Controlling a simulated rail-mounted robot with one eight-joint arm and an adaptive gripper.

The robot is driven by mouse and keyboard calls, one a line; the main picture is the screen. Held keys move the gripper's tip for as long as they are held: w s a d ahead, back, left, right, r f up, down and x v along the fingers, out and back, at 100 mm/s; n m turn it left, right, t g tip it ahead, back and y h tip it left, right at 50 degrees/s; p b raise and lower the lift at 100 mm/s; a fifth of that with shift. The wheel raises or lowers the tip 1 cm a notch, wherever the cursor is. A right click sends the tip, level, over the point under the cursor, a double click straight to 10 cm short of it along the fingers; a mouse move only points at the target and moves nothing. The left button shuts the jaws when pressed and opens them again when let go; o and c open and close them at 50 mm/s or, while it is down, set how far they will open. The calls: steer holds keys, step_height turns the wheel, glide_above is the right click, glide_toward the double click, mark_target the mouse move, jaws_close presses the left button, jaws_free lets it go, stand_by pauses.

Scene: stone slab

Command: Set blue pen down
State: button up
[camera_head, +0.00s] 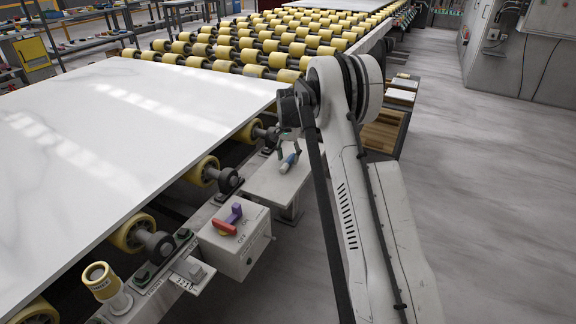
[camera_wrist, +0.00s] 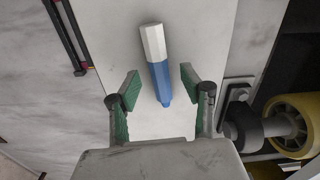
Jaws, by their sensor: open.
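The blue pen (camera_wrist: 161,82), a thick marker with a white end and a blue end, lies on a pale flat shelf (camera_wrist: 118,30) in the wrist view. My gripper (camera_wrist: 161,81) is open, with one green-padded finger on each side of the pen and a visible gap to both. In the head view the pen (camera_head: 289,163) lies on the small shelf (camera_head: 262,187) beside the roller line, and my gripper (camera_head: 289,147) is just above it. The fingertips are small there.
A white stone slab (camera_head: 120,120) lies on yellow rollers (camera_head: 201,170) to the left. A grey control box (camera_head: 234,242) with a red and purple handle stands nearer. Open floor (camera_head: 480,190) lies to the right.

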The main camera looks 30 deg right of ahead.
steer(key=shift+f, duration=0.85)
jaws_close()
steer(key=shift+r, duration=0.2)
step_height(320, 180, up, 4)
steer(key=shift+r+p, duration=0.1)
steer(key=shift+p, duration=0.3)
steer(key=s+a+r, duration=0.1)
steer(key=a+r, duration=0.2)
steer(key=a, duration=0.2)
steer(key=s+a+r+p, duration=0.1)
steer(key=s+a+r, duration=0.1)
steer(key=a, duration=0.4)
steer(key=shift+r, duration=0.8)
